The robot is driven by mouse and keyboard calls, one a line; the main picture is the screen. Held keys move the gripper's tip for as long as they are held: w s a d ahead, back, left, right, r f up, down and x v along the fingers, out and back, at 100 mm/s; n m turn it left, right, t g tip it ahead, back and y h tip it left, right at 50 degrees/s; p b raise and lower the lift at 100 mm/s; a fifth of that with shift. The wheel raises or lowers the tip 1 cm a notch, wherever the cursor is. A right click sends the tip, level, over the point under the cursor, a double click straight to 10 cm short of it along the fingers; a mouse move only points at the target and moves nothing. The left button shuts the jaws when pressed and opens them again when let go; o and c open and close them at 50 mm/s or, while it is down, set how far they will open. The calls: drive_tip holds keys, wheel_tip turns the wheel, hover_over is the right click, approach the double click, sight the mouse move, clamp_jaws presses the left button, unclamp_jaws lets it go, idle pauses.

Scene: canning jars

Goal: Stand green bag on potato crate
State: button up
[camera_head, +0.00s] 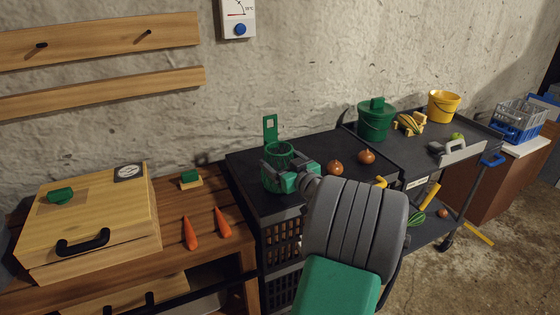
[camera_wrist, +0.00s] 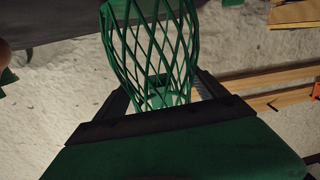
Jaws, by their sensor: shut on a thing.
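The green bag (camera_head: 278,152) is an open green mesh with a tall tag standing up behind it. It also shows in the wrist view (camera_wrist: 150,40), its lattice running up between my fingers. My gripper (camera_head: 282,168) is shut on the bag, over the left part of a dark top. The bag looks roughly upright; my gripper hides its lower part, so I cannot tell whether it touches the top. Black slatted crates (camera_head: 282,240) show below the front edge of this top. I cannot tell which of them is the potato crate.
Two onions (camera_head: 335,168) lie right of my gripper on the dark top. A green bucket (camera_head: 376,122) and a yellow bucket (camera_head: 444,104) stand farther right. Carrots (camera_head: 190,233) and a wooden box (camera_head: 85,225) lie on the left bench. The wall (camera_head: 260,85) is close behind.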

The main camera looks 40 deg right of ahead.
drive_tip(key=shift+f+b, duration=0.45)
drive_tip(key=shift+b, duration=0.1)
drive_tip(key=o, duration=1.6)
drive_tip(key=shift+o, duration=0.2)
drive_tip(key=v, duration=0.7)
drive_tip(key=shift+s+b, duration=0.35)
drive_tip(key=shift+a, duration=0.15)
